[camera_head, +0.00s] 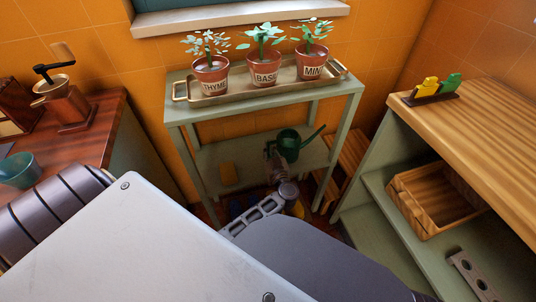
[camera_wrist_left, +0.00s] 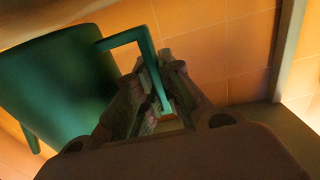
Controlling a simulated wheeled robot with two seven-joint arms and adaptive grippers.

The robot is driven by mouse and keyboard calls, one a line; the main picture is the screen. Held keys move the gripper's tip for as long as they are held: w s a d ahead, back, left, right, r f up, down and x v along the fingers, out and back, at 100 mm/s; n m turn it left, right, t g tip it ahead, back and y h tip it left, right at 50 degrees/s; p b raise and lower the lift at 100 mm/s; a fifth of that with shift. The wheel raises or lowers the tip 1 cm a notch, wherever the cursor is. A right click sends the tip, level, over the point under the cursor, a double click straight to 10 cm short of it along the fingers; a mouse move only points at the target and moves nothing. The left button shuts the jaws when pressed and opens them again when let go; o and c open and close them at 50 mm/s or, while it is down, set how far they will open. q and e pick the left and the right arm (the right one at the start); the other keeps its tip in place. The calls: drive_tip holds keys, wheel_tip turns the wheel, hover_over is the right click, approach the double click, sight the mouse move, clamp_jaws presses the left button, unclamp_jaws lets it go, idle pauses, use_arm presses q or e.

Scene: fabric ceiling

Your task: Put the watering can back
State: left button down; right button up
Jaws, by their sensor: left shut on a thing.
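The green watering can (camera_head: 289,144) is between the top and lower boards of the pale green plant stand (camera_head: 177,112), its spout pointing up to the right. I cannot tell whether its base touches the lower shelf (camera_head: 222,153). My left gripper (camera_head: 271,152) is at the can's left side, partly hidden by my arm. In the left wrist view, the can's body (camera_wrist_left: 62,80) is large at left, and the gripper's fingers (camera_wrist_left: 160,100) are shut on its handle (camera_wrist_left: 146,55). My right gripper is not in view.
Potted thyme (camera_head: 211,78), basil (camera_head: 265,71) and mint (camera_head: 312,65) stand in a tray on the stand's top. A wooden-topped shelf unit (camera_head: 490,95) stands at right, a dark wooden counter (camera_head: 105,105) at left.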

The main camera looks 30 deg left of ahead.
use_arm(q)
drive_tip(key=shift+f, duration=1.25)
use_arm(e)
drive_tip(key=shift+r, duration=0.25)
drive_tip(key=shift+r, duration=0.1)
use_arm(q)
drive_tip(key=c, duration=2)
unclamp_jaws()
drive_tip(key=shift+f, duration=0.2)
drive_tip(key=o, duration=0.4)
drive_tip(key=shift+o, duration=0.2)
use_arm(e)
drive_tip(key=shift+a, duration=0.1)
